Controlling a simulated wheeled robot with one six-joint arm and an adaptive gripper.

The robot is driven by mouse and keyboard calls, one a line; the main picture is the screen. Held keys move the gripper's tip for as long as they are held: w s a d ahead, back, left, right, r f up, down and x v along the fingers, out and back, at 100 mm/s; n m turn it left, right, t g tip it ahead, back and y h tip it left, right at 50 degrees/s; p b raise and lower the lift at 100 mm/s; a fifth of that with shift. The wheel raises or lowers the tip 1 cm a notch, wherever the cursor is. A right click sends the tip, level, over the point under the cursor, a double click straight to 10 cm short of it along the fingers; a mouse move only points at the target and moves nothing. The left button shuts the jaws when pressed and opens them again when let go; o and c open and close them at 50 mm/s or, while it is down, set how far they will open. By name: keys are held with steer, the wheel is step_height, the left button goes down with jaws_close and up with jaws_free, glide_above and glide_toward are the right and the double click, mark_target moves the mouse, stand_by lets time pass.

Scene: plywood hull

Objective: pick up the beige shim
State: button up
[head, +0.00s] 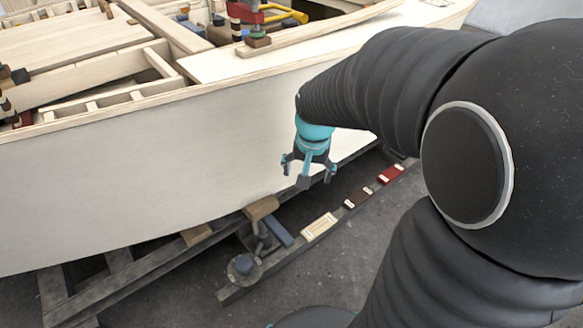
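The beige shim (319,226) lies flat on a long dark rail (285,250) beside the hull, below my gripper. My gripper (307,180) hangs pointing down in front of the pale hull side, above and slightly left of the shim. Its fingers are spread apart with nothing visible between them. It appears clear of the shim, though the exact height is hard to judge.
A dark brown block (358,197) and a red block (391,174) lie farther along the rail. The boat hull (160,165) stands close behind my gripper. A blue-grey block (278,231) and a brown pad (261,208) sit left of the shim.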

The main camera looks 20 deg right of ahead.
steer(key=w+d+f+m+g, duration=0.1)
steer(key=w+d+f+m, duration=0.2)
steer(key=f, duration=0.4)
steer(key=w+d+f+m+g, duration=0.1)
steer(key=w+d+f, duration=0.2)
steer(key=w+f, duration=0.3)
steer(key=m+b, duration=0.1)
steer(key=m, duration=0.3)
glide_above(316, 228)
step_height(316, 228, down, 16)
steer(key=shift+g, duration=0.3)
step_height(316, 228, down, 14)
steer(key=shift+d+r+b, duration=0.1)
steer(key=shift+b, duration=0.4)
steer(key=c, duration=1.2)
